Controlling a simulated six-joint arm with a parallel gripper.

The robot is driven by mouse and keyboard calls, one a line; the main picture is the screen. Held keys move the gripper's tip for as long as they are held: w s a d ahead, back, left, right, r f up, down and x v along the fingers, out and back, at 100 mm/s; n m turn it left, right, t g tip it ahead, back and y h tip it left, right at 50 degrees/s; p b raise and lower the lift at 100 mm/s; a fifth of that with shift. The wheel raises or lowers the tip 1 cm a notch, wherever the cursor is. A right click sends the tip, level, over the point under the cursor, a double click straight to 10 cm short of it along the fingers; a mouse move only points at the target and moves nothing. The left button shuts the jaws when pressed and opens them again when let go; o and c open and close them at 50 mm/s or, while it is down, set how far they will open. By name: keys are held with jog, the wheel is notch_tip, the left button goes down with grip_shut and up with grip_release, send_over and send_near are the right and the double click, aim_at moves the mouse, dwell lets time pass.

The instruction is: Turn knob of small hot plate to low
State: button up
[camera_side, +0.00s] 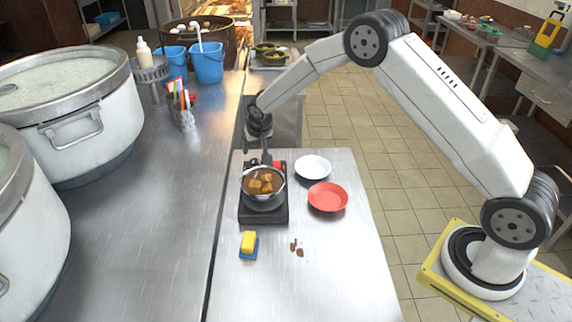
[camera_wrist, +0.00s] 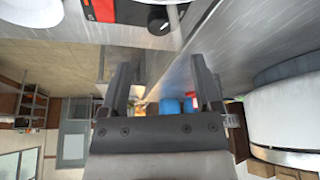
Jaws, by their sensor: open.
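The small hot plate (camera_side: 248,215) is black and stands on the steel table under a steel pot (camera_side: 264,203) of brown stew. Its red panel (camera_side: 278,163) shows behind the pot, and also at the top of the wrist view (camera_wrist: 102,10). My gripper (camera_side: 262,158) is low behind the pot, near the red panel. In the wrist view my gripper (camera_wrist: 160,66) is open and empty, with the knob apart from its fingers. The knob's setting is too small to read.
A white plate (camera_side: 313,166) and a red plate (camera_side: 328,198) lie right of the hot plate. Large stockpots (camera_side: 90,140) stand left. The table's front is clear.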

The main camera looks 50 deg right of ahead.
aim_at(255, 160)
jog(key=shift+f, duration=0.15)
jog(key=shift+x, duration=3.75)
jog(key=shift+c, duration=0.3)
grip_shut()
